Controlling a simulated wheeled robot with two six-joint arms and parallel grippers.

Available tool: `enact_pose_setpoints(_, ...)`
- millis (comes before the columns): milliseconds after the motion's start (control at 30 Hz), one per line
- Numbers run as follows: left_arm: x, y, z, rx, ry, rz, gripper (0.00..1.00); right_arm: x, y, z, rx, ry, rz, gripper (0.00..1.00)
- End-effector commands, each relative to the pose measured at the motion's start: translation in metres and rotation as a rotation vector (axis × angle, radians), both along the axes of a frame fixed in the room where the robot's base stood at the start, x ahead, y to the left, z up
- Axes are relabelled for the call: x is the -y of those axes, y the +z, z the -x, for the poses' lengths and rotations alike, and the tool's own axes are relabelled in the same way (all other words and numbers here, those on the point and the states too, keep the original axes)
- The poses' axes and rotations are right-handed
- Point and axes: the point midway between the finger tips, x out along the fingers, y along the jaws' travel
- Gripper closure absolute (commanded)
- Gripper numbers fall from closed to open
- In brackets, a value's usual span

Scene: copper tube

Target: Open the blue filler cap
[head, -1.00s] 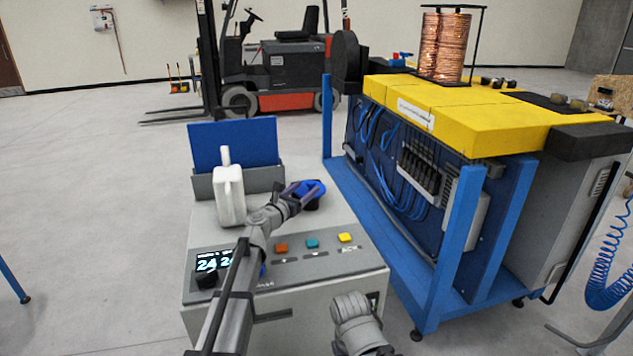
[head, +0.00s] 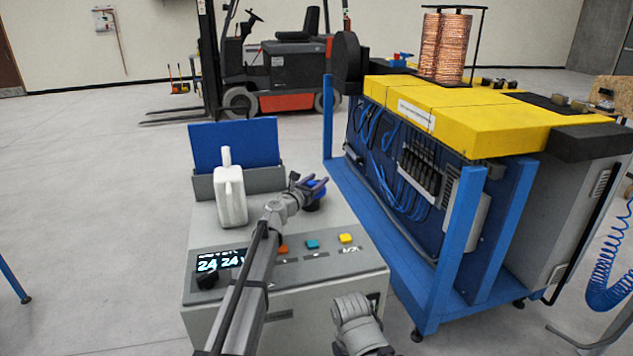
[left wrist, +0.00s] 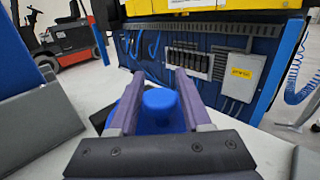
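The blue filler cap (head: 316,193) sits on top of the grey machine, near its right back edge, partly hidden by my left gripper. My left gripper (head: 311,182) is at the cap, with its two fingers on either side of it. In the left wrist view, the blue cap (left wrist: 160,112) lies between the two fingers (left wrist: 159,95) and fills most of the gap. I cannot tell whether both fingers press on it. My right gripper does not show clearly; only a grey part of my arm is at the bottom of the head view.
A white jug (head: 230,197) stands left of my left gripper, before an upright blue panel (head: 234,143). The front panel has a display (head: 221,261) and orange, teal and yellow buttons (head: 346,239). A blue-framed bench (head: 447,240) with a yellow top stands close on the right.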

Motion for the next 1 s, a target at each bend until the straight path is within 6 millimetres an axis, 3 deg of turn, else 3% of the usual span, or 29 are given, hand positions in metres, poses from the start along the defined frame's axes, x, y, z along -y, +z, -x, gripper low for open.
enact_pose_setpoints(67, 0.0000, 0.0000, 0.0001, 0.000, 0.000, 0.000, 0.61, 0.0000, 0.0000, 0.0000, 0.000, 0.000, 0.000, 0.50)
enact_pose_setpoints(400, 0.0000, 0.0000, 0.0001, 0.000, 0.000, 0.000, 0.99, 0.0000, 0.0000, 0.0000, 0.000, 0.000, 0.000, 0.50)
enact_pose_setpoints(1000, -0.0001, 0.0000, 0.0000, 0.000, 0.000, 0.000, 1.00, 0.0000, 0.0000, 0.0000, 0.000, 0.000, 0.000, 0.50)
